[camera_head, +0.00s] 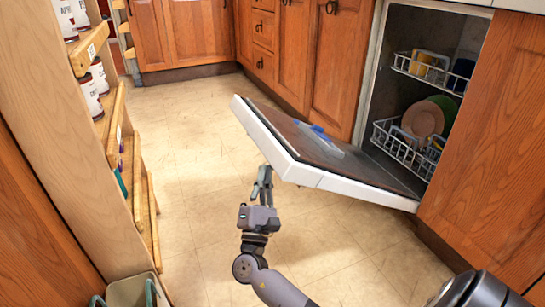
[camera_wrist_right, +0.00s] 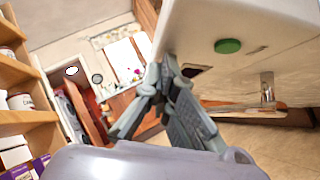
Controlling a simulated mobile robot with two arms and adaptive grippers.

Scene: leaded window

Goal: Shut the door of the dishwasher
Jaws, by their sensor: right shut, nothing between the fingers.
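The dishwasher door (camera_head: 320,155) hangs open, tilted a little up from level, its inner face upward. The dishwasher (camera_head: 405,85) stands on the right with its inside showing. My right gripper (camera_head: 264,172) is at the door's left front edge, partly under it. It is shut and empty. In the right wrist view the gripper fingers (camera_wrist_right: 162,75) are close together beside the white door (camera_wrist_right: 235,40); I cannot tell whether they touch it. My left gripper is not in view.
Two racks hold dishes, including plates (camera_head: 425,118) in the lower rack (camera_head: 400,150). A wooden shelf (camera_head: 95,50) with cans stands on the left. Wooden cabinets (camera_head: 190,35) line the back. The tiled floor (camera_head: 190,140) between is clear.

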